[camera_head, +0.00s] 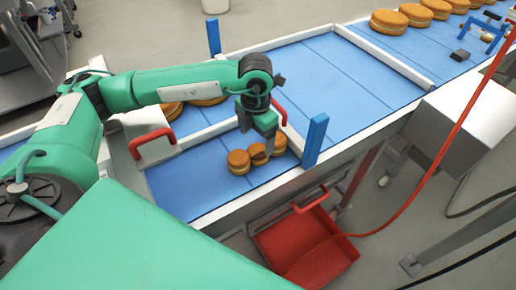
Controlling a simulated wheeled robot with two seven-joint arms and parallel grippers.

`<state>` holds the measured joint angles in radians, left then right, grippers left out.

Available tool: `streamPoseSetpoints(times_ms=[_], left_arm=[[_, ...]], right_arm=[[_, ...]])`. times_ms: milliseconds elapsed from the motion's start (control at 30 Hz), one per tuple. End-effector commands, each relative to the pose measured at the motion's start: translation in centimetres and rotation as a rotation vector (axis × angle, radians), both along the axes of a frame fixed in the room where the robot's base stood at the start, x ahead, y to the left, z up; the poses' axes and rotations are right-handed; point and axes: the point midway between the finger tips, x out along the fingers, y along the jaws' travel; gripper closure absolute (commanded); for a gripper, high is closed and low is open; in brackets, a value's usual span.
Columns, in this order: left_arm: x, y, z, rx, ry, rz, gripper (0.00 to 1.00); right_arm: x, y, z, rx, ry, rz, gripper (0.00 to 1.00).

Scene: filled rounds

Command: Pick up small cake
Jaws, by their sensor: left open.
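Small round golden-brown cakes with a pale filling sit in a short row on the blue conveyor belt (200,198). The left cake (238,163) shows clearly, the middle cake (257,158) is partly covered, and the right cake (279,146) is beside it. My left gripper (266,136) is open and points down over the middle and right cakes. Its dark fingers hide part of them, and I cannot tell whether they touch. My right gripper is not in view.
Larger round cakes (388,21) line the belt at the upper right, and more (206,99) lie behind my left arm. Blue posts (315,139) and red curved handles (152,145) stand close by. A red bin (305,245) sits below the conveyor's front edge.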

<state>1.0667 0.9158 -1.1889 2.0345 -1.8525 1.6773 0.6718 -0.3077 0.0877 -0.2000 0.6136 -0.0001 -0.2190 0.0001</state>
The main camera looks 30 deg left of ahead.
Motion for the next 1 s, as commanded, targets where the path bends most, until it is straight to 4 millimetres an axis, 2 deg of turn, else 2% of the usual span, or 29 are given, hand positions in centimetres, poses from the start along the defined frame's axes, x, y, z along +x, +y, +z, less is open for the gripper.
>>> streamPoseSetpoints(times_ms=[200, 367, 500, 800, 867, 1000], left_arm=[[0.0, -0.1, -1.4, 0.001, 0.002, 0.0, 0.19], [0.2, -0.3, -3.6, 0.0, 0.004, -0.001, 0.19], [0.2, -0.3, -5.6, -0.001, 0.003, 0.0, 0.19], [0.3, -0.3, -6.3, -0.001, -0.001, -0.001, 0.19], [0.3, -0.3, -6.3, -0.001, -0.001, -0.001, 0.29], [0.3, -0.3, -6.3, -0.001, -0.001, -0.001, 0.55]], right_arm=[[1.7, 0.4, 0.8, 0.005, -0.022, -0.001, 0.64], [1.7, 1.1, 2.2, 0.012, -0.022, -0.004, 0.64], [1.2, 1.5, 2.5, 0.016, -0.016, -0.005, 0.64], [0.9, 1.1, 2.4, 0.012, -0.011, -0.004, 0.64], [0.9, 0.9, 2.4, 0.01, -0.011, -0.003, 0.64], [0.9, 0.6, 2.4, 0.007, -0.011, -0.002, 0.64]])
